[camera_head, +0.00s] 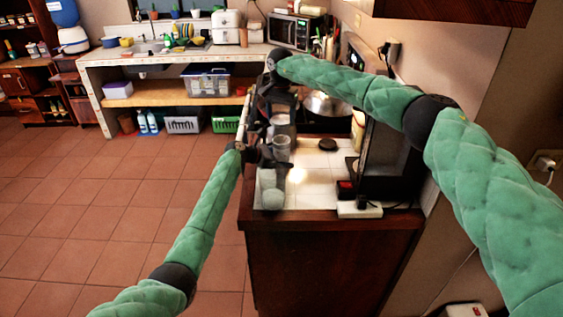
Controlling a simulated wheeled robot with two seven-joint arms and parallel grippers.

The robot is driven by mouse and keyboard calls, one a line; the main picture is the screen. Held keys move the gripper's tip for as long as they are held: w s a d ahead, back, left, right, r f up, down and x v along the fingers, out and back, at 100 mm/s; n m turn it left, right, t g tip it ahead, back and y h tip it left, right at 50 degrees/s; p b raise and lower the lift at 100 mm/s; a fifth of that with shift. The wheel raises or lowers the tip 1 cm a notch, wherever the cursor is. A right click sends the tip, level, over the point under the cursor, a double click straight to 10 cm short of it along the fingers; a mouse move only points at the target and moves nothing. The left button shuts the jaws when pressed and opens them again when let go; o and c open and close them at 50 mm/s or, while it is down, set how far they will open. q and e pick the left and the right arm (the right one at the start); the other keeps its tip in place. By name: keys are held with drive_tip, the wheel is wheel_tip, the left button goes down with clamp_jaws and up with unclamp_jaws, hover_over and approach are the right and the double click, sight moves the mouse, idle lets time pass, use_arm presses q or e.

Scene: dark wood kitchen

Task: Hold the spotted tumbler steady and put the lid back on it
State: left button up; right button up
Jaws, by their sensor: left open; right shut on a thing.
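A pale grey cup (281,152) stands near the left edge of the tiled counter; it may be the spotted tumbler, but I cannot make out spots. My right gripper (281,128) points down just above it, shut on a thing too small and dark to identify. My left gripper (262,151) is open at the counter's left edge, just left of the cup. I cannot tell whether it touches the cup.
A clear glass (267,180) and a pale round object (273,200) stand at the counter's near left corner. A metal pan (325,104) sits behind. A dark upright appliance (388,160) and a power strip (360,210) are on the right. Tiles around the disc are clear.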

use_arm(q)
drive_tip(key=shift+c, duration=0.4)
drive_tip(key=c, duration=1.4)
use_arm(e)
drive_tip(key=shift+f, duration=2.45)
drive_tip(key=shift+f, duration=0.9)
drive_tip(key=shift+f, duration=0.55)
